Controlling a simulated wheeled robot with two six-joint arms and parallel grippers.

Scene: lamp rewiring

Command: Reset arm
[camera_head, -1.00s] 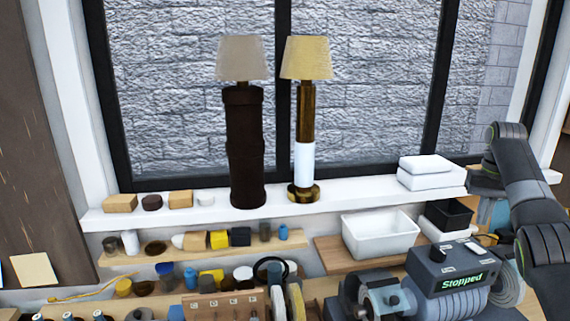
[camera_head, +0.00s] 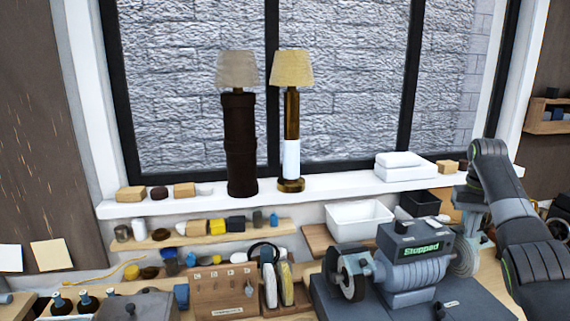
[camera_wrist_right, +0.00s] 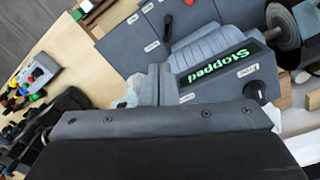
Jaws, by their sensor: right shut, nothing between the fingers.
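My right arm comes in from the right edge of the head view and bends down at its wrist. My right gripper (camera_head: 470,208) is behind the bench grinder, partly hidden by the arm. In the right wrist view the gripper's fingers (camera_wrist_right: 152,84) are shut and empty, close over the grinder's housing. The grey bench grinder (camera_head: 412,268) has a green "Stopped" display and also shows in the right wrist view (camera_wrist_right: 192,50). A dark brown lamp (camera_head: 239,140) and a brass-and-white lamp (camera_head: 291,158) stand upright on the windowsill. My left gripper is out of view.
A white bin (camera_head: 357,222) and a black bin (camera_head: 420,203) stand behind the grinder. Folded white cloths (camera_head: 404,165) lie on the windowsill (camera_head: 335,184).

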